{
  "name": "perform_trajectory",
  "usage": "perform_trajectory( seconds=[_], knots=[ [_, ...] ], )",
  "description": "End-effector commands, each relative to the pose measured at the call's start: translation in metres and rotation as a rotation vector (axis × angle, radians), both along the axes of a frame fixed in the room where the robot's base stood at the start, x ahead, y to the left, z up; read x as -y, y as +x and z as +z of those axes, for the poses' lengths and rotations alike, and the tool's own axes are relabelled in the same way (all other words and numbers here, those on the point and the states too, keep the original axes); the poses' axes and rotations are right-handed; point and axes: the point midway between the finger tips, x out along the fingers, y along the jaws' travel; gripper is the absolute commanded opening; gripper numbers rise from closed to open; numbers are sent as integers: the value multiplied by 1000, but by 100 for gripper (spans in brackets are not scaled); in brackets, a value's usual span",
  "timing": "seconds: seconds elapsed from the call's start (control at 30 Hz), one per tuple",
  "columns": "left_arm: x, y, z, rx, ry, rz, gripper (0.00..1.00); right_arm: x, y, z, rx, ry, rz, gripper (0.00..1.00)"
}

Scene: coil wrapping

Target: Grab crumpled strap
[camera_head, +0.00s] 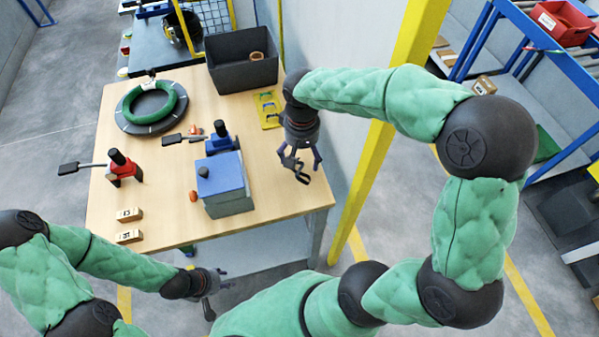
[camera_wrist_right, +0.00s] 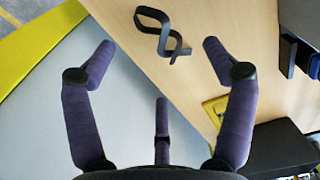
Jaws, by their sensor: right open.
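The crumpled strap (camera_wrist_right: 163,28) is a dark, twisted loop lying on the wooden table near its edge. It shows in the right wrist view, ahead of and between the spread fingers. In the head view a dark strap shape (camera_head: 292,163) shows right at my right gripper (camera_head: 300,168), partly mixed with its fingers. My right gripper is open above the table's right edge, its purple fingers (camera_wrist_right: 158,88) wide apart and empty in the wrist view. My left gripper (camera_head: 217,284) is low, in front of the table's front edge and away from the strap; its fingers are too small to read.
A blue-grey box device (camera_head: 228,192) stands left of the right gripper. A dark bin (camera_head: 243,72), a yellow tray (camera_head: 268,109) and a green coil on a round stand (camera_head: 150,127) are further back. A yellow post (camera_head: 382,150) stands right of the table.

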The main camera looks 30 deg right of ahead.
Motion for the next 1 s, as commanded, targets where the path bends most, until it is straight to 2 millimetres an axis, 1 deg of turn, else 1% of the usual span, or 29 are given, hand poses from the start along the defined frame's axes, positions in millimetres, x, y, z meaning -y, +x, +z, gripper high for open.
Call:
perform_trajectory(
  seconds=[0.03, 0.1, 0.27, 0.37, 0.53, 0.63, 0.73, 0.9, 0.93, 0.97, 1.0],
  knots=[
    [0, 0, -5, 0, 0, 0, 40, 0, -1, -11, -3, 0, -1, 84],
    [0, 0, -8, 0, 0, 0, 40, 0, 0, -20, -2, 0, -1, 84],
    [0, 0, -11, 0, 0, 0, 40, 1, -1, -29, -1, 0, -1, 84],
    [0, 0, -16, 0, 0, 0, 40, 1, -2, -37, -1, 0, -1, 84],
    [0, 0, -30, 0, 0, 0, 40, 3, -5, -62, -2, -1, 0, 84],
    [0, 0, -34, 0, 0, 0, 40, 3, -4, -74, -2, -1, 0, 84],
    [0, 0, -35, 0, 0, 0, 40, 3, -4, -78, -1, 0, -1, 84],
    [0, 0, -34, 0, 0, 0, 40, 3, -4, -76, 0, 0, -1, 84],
    [0, 0, -34, 0, 0, 0, 40, 3, -4, -76, 0, 0, -1, 79],
    [0, 0, -34, 0, 0, 0, 40, 3, -4, -76, 0, 0, -1, 70],
    [0, 0, -34, 0, 0, 0, 40, 3, -4, -76, 0, 0, -1, 59]
  ],
)
